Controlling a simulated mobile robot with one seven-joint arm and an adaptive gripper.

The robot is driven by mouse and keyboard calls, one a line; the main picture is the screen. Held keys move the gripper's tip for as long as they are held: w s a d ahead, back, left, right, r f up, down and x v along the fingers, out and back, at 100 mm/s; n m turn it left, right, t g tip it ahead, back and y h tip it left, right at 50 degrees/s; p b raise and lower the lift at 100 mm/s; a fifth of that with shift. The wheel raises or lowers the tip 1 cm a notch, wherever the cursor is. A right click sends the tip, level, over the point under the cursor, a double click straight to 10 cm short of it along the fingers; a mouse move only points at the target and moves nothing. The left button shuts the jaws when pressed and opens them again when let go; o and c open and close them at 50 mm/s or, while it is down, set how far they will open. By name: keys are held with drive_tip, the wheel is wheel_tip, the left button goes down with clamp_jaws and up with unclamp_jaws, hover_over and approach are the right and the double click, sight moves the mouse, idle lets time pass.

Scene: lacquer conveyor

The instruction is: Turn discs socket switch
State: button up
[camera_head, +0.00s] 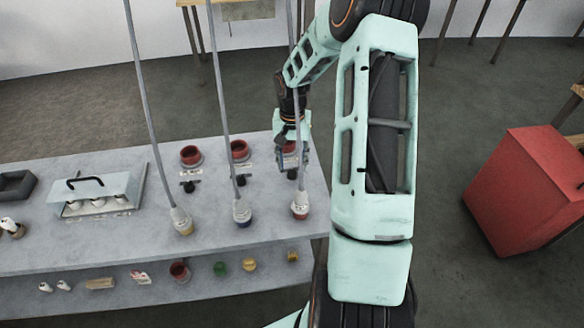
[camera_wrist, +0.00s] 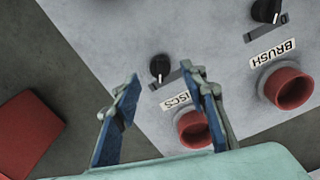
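The DISCS switch is a black round knob (camera_wrist: 159,67) on the grey surface. It lies just beyond and between my fingertips in the wrist view. The DISCS label (camera_wrist: 177,101) is partly covered by one finger. The red DISCS socket (camera_wrist: 193,128) lies beside the label, partly behind that finger and my gripper body. My gripper (camera_wrist: 165,88) is open with its blue fingers apart and nothing between them. In the head view my gripper (camera_head: 291,160) is over the right end of the table, hiding much of the rightmost socket and switch.
The BRUSH socket (camera_wrist: 289,88) and its black knob (camera_wrist: 266,10) stand beside. Three corded plugs hang over the table, including a blue one (camera_head: 241,212) and a red one (camera_head: 300,206). A white tool caddy (camera_head: 97,193) stands left. A red box (camera_head: 530,190) is at right.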

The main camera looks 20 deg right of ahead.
sight(292, 170)
drive_tip(key=shift+f, duration=1.8)
drive_tip(key=shift+c, duration=0.7)
clamp_jaws()
